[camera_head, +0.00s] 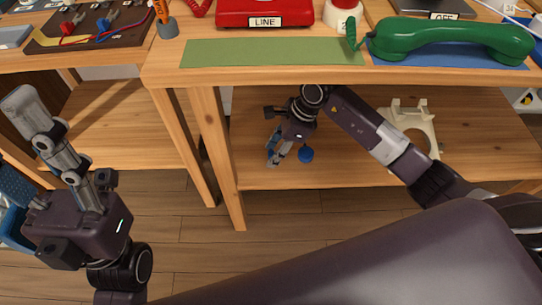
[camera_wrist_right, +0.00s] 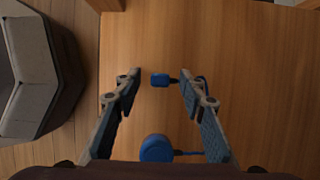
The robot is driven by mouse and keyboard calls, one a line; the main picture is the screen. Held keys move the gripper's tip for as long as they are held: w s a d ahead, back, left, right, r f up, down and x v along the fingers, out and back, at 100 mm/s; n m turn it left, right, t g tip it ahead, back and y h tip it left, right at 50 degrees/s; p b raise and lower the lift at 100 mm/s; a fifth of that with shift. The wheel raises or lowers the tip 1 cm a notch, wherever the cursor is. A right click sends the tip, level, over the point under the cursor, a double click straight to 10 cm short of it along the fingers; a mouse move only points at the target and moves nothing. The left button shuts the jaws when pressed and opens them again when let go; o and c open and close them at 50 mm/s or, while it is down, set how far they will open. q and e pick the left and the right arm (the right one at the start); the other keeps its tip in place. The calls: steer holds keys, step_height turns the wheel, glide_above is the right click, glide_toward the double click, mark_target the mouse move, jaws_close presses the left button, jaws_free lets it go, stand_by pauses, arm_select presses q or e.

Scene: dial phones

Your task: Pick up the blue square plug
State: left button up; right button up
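The blue square plug (camera_wrist_right: 160,80) lies on the wooden lower shelf. In the right wrist view it sits between the tips of my right gripper (camera_wrist_right: 161,82), with a gap to each finger. A dark cable runs from it to the right, past the right finger. In the head view my right gripper (camera_head: 276,154) is under the tabletop, pointing down at the shelf; I cannot make out the square plug there. My left gripper (camera_head: 14,142) is open, away from the shelf at the far left, one finger partly cut off by the frame edge.
A blue round plug (camera_wrist_right: 157,149) lies close to the right gripper; it also shows in the head view (camera_head: 306,155). A beige bracket-like part (camera_head: 414,120) is on the shelf. Above are a red phone (camera_head: 262,10) and green handset (camera_head: 450,38). A table leg (camera_head: 218,155) stands left.

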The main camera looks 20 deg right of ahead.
steer(key=shift+c, duration=0.5)
jaws_close()
steer(key=shift+r, duration=0.1)
